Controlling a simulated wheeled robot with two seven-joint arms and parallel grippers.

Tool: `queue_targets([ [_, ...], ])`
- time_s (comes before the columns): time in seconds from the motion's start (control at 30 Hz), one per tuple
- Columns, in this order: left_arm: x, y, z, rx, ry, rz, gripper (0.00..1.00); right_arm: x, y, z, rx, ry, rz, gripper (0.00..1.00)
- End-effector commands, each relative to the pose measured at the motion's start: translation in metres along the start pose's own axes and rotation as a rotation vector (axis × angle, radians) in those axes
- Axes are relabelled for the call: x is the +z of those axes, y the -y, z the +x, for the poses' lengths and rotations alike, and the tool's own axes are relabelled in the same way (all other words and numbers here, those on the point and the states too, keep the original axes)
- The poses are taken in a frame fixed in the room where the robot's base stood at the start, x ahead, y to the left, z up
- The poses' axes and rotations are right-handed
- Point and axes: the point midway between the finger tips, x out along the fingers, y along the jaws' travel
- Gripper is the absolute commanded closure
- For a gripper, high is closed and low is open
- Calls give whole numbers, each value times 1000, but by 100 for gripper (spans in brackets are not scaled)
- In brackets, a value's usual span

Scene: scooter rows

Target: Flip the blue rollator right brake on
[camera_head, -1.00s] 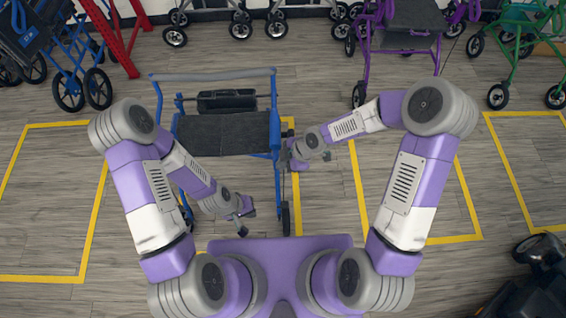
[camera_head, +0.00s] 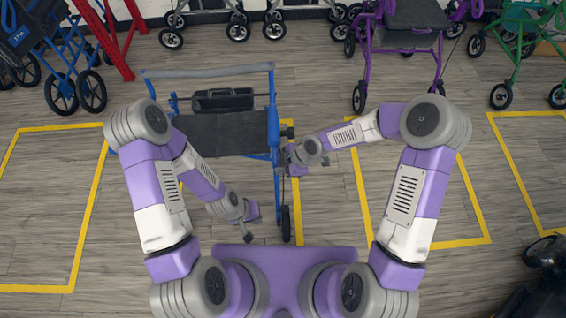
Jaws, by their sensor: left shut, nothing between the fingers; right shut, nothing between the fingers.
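The blue rollator (camera_head: 273,108) stands in front of me, with a black seat (camera_head: 215,133) and a grey bar across its far end. My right gripper (camera_head: 284,161) is shut and empty beside its right upright; I cannot tell whether they touch. A dark part (camera_head: 287,132) sticks out from the right side just beyond this gripper. I cannot make out the right brake lever or its position. My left gripper (camera_head: 257,213) is shut and empty, lower in the picture, left of the right front wheel (camera_head: 285,223). My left arm hides the rollator's left near part.
Another blue rollator (camera_head: 62,70) and a red frame (camera_head: 110,40) stand at the far left. A purple rollator (camera_head: 398,45) and a green one (camera_head: 520,40) stand at the far right. A dark scooter (camera_head: 535,285) is at the lower right.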

Motion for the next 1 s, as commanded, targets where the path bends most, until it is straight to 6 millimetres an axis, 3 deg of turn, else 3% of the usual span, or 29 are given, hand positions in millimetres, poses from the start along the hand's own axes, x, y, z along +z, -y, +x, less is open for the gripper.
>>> queue_targets([
  [0.3, 0, -1, -2, 0, 0, 1, 100, 0, -1, -2, 4, 0, 0, 100],
  [0.47, 0, -4, -10, 0, 0, 0, 100, -1, 4, -13, 1, 0, -2, 100],
  [1.0, 2, -20, -52, 0, 0, 0, 100, -3, 43, -111, -5, -1, -9, 100],
])
